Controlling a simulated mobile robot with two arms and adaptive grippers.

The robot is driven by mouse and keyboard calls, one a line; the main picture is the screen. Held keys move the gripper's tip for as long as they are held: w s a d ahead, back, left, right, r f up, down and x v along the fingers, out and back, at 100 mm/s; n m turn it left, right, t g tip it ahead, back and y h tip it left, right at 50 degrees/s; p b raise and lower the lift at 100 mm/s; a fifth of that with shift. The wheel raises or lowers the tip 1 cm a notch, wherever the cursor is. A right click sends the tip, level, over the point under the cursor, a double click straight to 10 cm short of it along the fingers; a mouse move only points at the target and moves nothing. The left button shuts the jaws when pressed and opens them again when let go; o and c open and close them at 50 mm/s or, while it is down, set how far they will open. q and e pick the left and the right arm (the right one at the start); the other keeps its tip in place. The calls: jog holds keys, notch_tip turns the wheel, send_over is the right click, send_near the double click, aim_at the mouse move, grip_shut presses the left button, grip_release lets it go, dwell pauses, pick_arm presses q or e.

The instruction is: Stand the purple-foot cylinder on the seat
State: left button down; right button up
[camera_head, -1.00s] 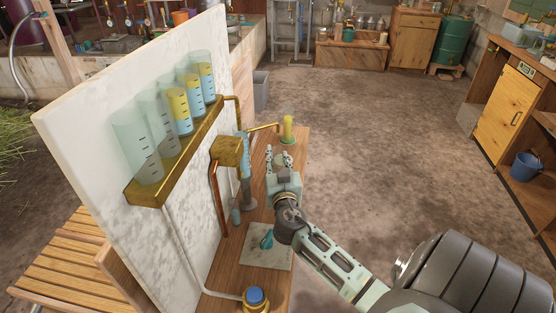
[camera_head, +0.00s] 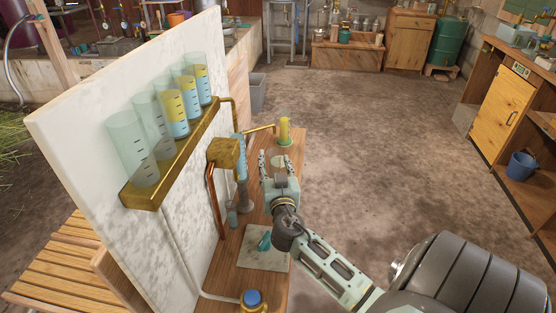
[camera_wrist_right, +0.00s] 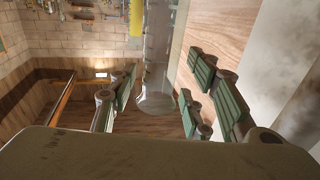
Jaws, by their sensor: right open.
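My right gripper (camera_head: 276,157) is open above the narrow wooden bench, with its fingers pointing away toward the far end. In the right wrist view a clear glass cylinder (camera_wrist_right: 157,60) with a pale round end stands in the gap between the open fingers (camera_wrist_right: 160,100). I cannot tell whether the fingers touch it. No purple foot can be made out in either view. A yellow-filled cylinder (camera_head: 285,130) on a green foot stands at the bench's far end, beyond the gripper, by the brass spout. I cannot tell which spot is the seat. My left gripper is not in view.
A marble panel (camera_head: 90,130) rises left of the bench, bearing a brass rack (camera_head: 170,160) of several glass cylinders. A brass box (camera_head: 224,152) with pipes juts from it. A pale tile (camera_head: 250,256) and a blue-topped brass vessel (camera_head: 252,299) are nearer. Open floor lies right.

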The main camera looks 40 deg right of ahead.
jog(key=b+v, duration=0.2)
jog(key=v, duration=0.8)
jog(key=shift+s+a, duration=0.2)
jog(key=shift+s, duration=0.05)
